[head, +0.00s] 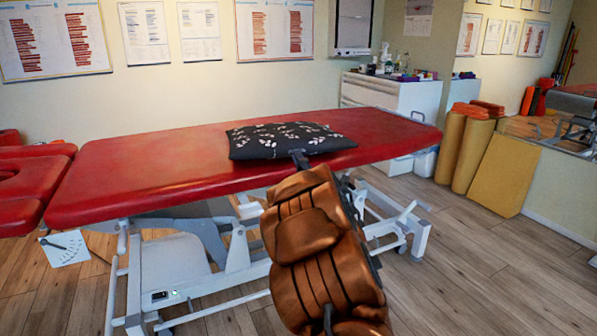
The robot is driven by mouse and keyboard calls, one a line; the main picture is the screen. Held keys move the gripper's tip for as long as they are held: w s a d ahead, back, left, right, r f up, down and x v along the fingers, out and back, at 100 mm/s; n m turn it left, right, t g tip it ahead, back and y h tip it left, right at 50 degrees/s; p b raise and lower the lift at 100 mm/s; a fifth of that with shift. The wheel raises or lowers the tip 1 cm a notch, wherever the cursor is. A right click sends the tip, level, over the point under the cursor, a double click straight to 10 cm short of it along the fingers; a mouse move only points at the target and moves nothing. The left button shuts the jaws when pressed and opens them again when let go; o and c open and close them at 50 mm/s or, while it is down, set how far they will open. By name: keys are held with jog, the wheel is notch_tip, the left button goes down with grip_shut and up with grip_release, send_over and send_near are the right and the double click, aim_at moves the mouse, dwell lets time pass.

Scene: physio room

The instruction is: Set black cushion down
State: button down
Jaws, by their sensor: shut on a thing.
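The black cushion (275,140) has a pale leaf pattern and appears at the near edge of the red treatment table (155,165), right of its middle. My gripper (299,155) reaches up to the cushion's near edge and is shut on it. The fingertips are small and partly hidden against the dark fabric. I cannot tell whether the cushion's underside touches the red top or is slightly above it.
The red top is bare left of the cushion and at its right end. A white cabinet (385,98) with bottles stands behind. Yellow rolls (462,150) and a yellow panel (503,175) stand at the right. Another red padded surface (30,180) adjoins at the left.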

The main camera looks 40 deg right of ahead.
jog(key=f, duration=0.1)
jog(key=f+b, duration=0.1)
jog(key=w+f+b, duration=0.1)
jog(key=shift+d+f, duration=0.35)
jog(key=shift+d, duration=0.05)
jog(key=c, duration=1.2)
grip_release()
jog(key=shift+c, duration=0.2)
jog(key=shift+r, duration=0.1)
